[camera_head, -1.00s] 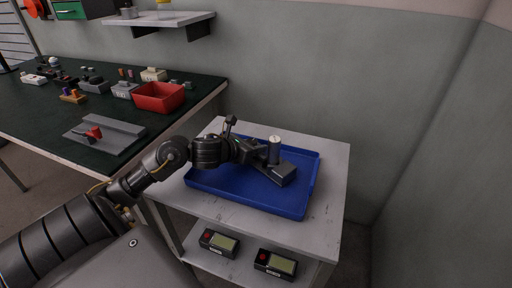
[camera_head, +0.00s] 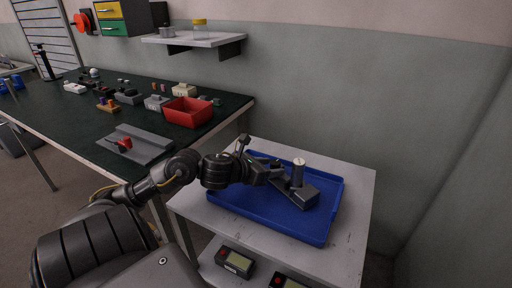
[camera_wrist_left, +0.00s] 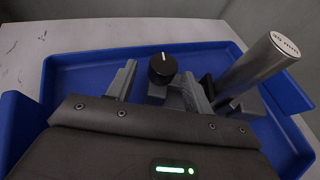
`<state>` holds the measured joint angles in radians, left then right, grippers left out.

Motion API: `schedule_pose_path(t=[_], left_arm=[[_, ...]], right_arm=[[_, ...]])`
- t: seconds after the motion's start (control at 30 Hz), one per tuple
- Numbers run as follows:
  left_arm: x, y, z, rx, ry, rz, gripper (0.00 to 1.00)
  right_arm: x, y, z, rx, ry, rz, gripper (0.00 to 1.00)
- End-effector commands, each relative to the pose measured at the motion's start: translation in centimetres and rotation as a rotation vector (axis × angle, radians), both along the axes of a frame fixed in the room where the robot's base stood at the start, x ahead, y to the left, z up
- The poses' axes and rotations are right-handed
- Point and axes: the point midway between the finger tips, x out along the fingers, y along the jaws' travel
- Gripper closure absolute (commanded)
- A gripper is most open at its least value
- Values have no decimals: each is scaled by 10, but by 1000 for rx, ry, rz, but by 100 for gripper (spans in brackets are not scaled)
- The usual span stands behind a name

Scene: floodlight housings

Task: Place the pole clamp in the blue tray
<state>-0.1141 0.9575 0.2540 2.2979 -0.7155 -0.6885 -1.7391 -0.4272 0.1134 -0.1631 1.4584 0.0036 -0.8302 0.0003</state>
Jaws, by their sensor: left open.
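The blue tray (camera_head: 262,220) lies on a pale side table and fills much of the left wrist view (camera_wrist_left: 80,75). My left gripper (camera_head: 274,177) is inside the tray area, its two grey fingers apart. The pole clamp (camera_wrist_left: 163,70) shows a black knob with a white mark between the open fingers; much of its body is hidden. A grey cylinder (camera_wrist_left: 258,65) marked "35 mm" rises just right of the fingers. In the head view the cylinder (camera_head: 298,173) stands at a dark grey block (camera_head: 297,197) in the tray. I cannot tell whether the fingers touch the clamp. My right gripper is not in view.
The side table (camera_head: 352,215) has bare margin around the tray, and two devices with screens (camera_head: 236,262) sit on its lower shelf. A dark-green workbench (camera_head: 80,120) stands to the left with a red bin (camera_head: 188,113) and several small parts. A wall is close behind.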

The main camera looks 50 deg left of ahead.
Motion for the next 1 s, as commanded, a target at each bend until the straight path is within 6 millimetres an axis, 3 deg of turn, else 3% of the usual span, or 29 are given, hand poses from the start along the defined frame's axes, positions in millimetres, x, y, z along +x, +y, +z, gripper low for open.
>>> schedule_pose_path(t=[0.2,0.43,1.0], left_arm=[[-36,3,14,1,4,-3,48],[-61,5,25,-2,1,-2,48],[-71,6,30,0,0,-1,48]], right_arm=[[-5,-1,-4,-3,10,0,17],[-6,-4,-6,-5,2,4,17],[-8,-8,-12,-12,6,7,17]])
